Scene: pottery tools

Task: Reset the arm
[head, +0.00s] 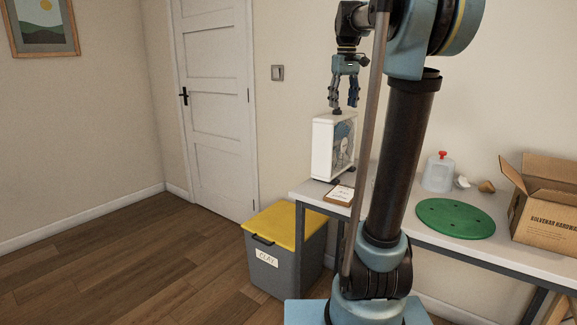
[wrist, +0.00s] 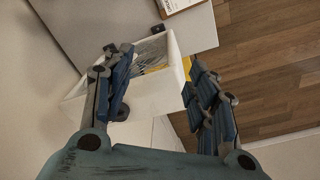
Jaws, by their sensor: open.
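My gripper (head: 344,100) hangs fingers down in the head view, above the white box-like case (head: 323,148) at the left end of the table. Its fingers are apart with nothing between them. In the wrist view my gripper (wrist: 160,98) shows two spread blue-grey fingers. My arm stands in front of part of the table in the head view.
A yellow-lidded clay bin (head: 284,262) stands on the floor. Floor at left is clear.

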